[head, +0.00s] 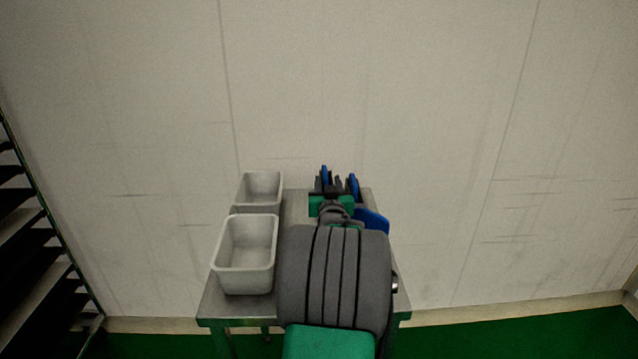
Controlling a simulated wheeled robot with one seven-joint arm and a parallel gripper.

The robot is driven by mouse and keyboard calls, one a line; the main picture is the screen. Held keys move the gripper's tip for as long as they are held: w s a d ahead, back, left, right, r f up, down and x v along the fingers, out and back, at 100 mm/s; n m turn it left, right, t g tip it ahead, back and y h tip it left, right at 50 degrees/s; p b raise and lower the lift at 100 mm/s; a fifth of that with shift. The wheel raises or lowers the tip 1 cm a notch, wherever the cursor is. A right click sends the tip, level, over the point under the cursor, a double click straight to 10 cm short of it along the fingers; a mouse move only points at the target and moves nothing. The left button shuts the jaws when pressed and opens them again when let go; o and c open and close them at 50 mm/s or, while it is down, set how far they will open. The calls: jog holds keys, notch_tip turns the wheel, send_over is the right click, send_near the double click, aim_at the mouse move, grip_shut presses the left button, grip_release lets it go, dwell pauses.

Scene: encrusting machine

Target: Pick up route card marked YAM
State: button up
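My gripper (339,180) is over the far right part of a small metal table (295,207), beyond my grey arm. Its green mount and dark fingers show, with narrow blue pieces at the fingers. I cannot tell whether these blue pieces are part of the gripper or things behind it. I cannot tell whether the gripper is open or shut, or whether it holds anything. No card marked YAM can be made out. My arm covers much of the table's right half.
Two empty-looking pale bins, one near (245,254) and one far (259,189), stand on the table's left side. A flat blue object (372,220) shows partly at the right edge. A dark rack (35,235) stands at far left. A pale wall (430,110) is behind.

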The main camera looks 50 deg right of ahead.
aim_at(325, 172)
jog(key=x, duration=0.5)
jog(key=shift+w+d+r, duration=0.1)
jog(key=shift+w+r, duration=0.1)
jog(key=shift+w, duration=0.15)
grip_shut()
